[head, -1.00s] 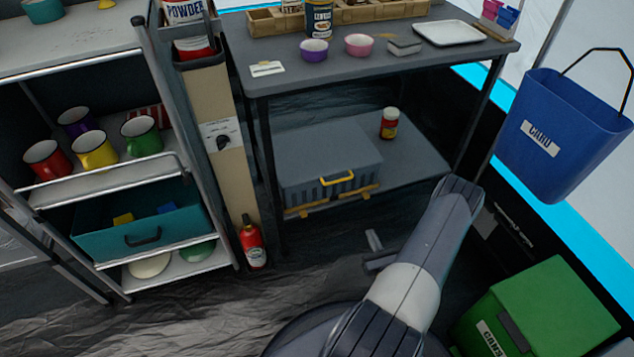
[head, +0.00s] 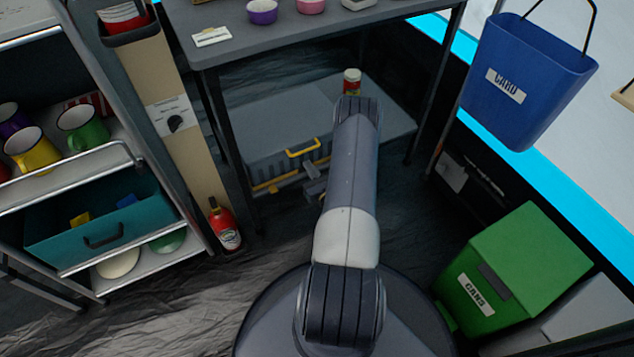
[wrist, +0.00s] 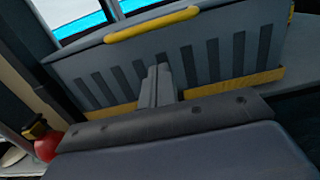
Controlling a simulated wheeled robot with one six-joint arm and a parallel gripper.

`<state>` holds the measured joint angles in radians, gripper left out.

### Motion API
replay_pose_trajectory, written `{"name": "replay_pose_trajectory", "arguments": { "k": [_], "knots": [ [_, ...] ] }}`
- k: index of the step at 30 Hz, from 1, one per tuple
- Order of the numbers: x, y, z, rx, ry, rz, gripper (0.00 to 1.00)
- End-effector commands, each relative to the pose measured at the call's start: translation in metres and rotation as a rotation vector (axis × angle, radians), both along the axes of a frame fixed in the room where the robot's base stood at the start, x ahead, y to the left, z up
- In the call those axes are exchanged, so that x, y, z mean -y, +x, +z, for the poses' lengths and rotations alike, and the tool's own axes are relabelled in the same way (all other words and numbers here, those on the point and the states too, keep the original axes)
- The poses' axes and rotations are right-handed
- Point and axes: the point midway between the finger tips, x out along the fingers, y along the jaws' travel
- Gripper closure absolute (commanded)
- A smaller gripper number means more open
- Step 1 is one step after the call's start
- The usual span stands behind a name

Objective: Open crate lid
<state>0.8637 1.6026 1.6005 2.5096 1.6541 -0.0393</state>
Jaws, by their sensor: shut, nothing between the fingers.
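The grey crate (head: 258,165) sits on the low shelf under the table, its lid (head: 275,120) lying flat and closed. A yellow handle (head: 303,148) shows at the front edge of the lid. In the wrist view, the ribbed crate front (wrist: 215,58) fills the upper part, with the yellow handle (wrist: 150,24) along its top. My gripper (head: 313,182) is in front of the crate, below the handle. Its shut, empty fingers (wrist: 158,72) point at the ribs in the wrist view. Whether they touch the front I cannot tell. My arm hides the crate's right end.
A red-labelled jar (head: 352,80) stands on the low shelf (head: 392,122) behind my arm. A red bottle (head: 223,226) stands on the floor left of the table. A green bin (head: 520,265) is at right. A blue bucket (head: 525,80) hangs above it.

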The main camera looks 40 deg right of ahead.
Motion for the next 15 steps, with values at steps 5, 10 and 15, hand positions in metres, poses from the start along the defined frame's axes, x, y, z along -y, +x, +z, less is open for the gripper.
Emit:
{"name": "replay_pose_trajectory", "arguments": {
  "k": [5, 10, 15],
  "knots": [
    [0.002, 0.003, 0.02, 0.002, -0.001, -0.001, 1.0],
    [0.002, 0.005, 0.028, 0.001, 0.0, -0.002, 1.0],
    [0.002, 0.005, 0.029, 0.0, 0.0, -0.002, 1.0]
  ]
}}
